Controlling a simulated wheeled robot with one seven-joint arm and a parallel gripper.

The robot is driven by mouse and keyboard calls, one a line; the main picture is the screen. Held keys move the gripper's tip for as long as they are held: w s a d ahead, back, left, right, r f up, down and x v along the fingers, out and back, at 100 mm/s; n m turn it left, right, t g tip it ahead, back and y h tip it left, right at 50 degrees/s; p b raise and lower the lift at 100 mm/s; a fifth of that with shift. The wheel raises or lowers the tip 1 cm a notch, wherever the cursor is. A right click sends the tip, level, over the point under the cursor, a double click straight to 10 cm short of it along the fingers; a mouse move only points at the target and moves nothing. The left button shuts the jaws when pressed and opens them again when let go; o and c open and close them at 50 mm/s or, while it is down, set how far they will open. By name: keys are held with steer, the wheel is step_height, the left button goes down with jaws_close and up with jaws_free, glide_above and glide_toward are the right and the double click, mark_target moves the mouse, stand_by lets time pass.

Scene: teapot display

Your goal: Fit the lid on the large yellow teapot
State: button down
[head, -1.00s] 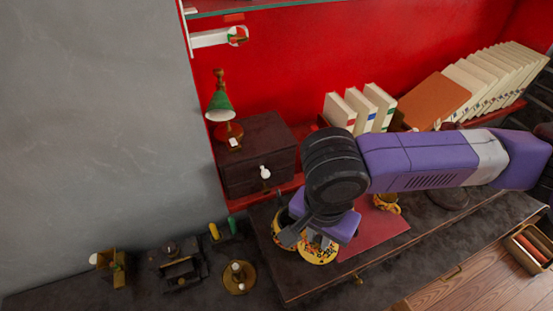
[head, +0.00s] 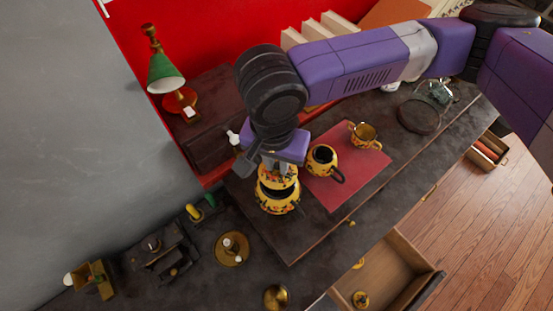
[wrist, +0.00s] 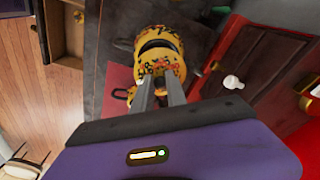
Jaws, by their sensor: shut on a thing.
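The large yellow teapot (head: 278,204) stands on the dark desk, left of the red mat, with its dark mouth showing uncovered. In the wrist view the teapot (wrist: 160,33) is beyond the lid. My gripper (head: 268,163) is shut on the yellow patterned lid (head: 279,176), which it holds above the teapot's far side. The lid (wrist: 160,66) shows at the fingertips in the wrist view and hides part of the teapot. Some dark opening shows between lid and teapot, so the lid is not seated. The exact height gap is hard to tell.
A smaller yellow teapot (head: 322,165) with an open top and a yellow cup (head: 365,136) stand on the red mat (head: 345,185). A dark wooden box (head: 210,135) is behind left. An open drawer (head: 385,270) juts out in front. A brass candleholder (head: 232,248) is left.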

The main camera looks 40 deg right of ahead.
mark_target(277, 172)
steer(key=shift+f+b, duration=1.15)
steer(key=shift+f, duration=0.3)
steer(key=shift+f+b, duration=0.3)
steer(key=shift+f, duration=0.45)
steer(key=shift+f, duration=0.3)
steer(key=c, duration=1.3)
jaws_free()
steer(key=shift+o, duration=0.2)
steer(key=shift+r, duration=0.15)
steer(key=r, duration=0.7)
steer(key=shift+s+a+r, duration=0.25)
steer(key=shift+s+a, duration=0.05)
steer(key=shift+a, duration=0.1)
